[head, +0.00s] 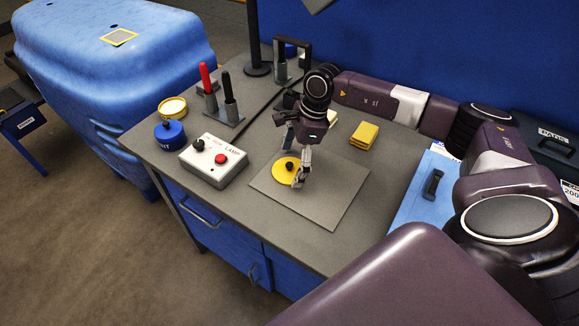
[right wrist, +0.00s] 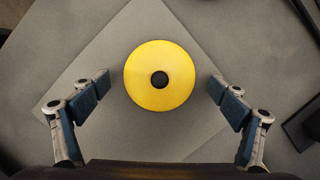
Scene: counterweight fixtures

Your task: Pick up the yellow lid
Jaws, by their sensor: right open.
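The yellow lid (head: 283,169) is a round disc with a small black knob at its centre. It lies flat on a square grey mat (head: 325,205) on the workbench. My right gripper (head: 299,168) is above the lid in the head view and partly covers its right edge. In the right wrist view the lid (right wrist: 160,88) sits centred between the two fingers of the open right gripper (right wrist: 157,88), with a gap on either side. The jaws hold nothing. My left gripper is not in view.
A white switch box (head: 214,162) with a red button and black knob stands left of the mat.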

